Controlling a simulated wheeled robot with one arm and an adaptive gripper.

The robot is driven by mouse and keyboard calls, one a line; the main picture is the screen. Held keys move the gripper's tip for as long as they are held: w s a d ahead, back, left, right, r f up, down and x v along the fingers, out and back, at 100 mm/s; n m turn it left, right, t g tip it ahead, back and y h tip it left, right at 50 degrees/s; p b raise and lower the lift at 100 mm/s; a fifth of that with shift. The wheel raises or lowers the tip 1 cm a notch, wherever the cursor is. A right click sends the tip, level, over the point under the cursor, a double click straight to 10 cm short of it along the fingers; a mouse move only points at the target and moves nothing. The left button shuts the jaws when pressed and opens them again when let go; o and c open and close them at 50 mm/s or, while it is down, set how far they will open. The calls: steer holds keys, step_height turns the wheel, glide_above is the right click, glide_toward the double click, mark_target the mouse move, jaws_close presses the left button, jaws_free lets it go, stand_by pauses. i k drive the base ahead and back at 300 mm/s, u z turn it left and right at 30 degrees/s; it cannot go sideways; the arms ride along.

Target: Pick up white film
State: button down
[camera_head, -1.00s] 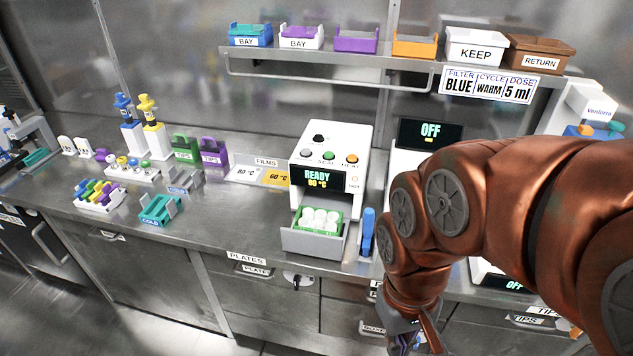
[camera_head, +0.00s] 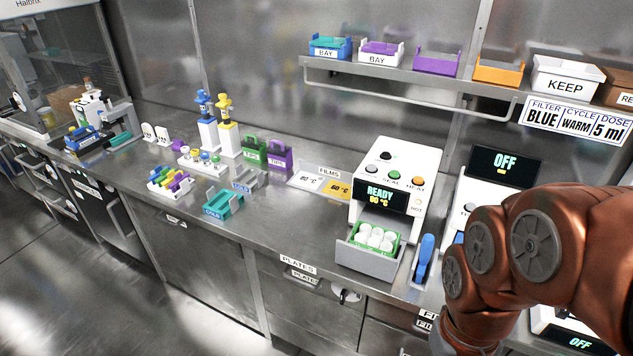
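The white film (camera_head: 308,182) lies flat on the counter under the FILMS sign (camera_head: 330,170), beside a yellow film (camera_head: 340,189) marked 60 °C. The white film bears a dark temperature label, too small here to read surely. My copper arm fills the lower right of the head view, right of the films and in front of the machines. My gripper is below the picture's edge, so its fingers cannot be seen.
The sealer (camera_head: 390,188) reads READY 80 °C; its open drawer (camera_head: 368,262) holds a green rack of white vials. A blue-handled tool (camera_head: 425,258) stands right of it. Purple (camera_head: 278,155) and green (camera_head: 254,152) TIPS boxes stand left of the films. Counter in front of the films is clear.

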mark_target(311, 181)
steer(key=z, duration=0.55)
steer(key=k, duration=0.65)
steer(key=u, duration=0.05)
steer(key=i, duration=0.8)
steer(key=u, duration=1.55)
steer(key=i, duration=0.8)
steer(key=u, duration=1)
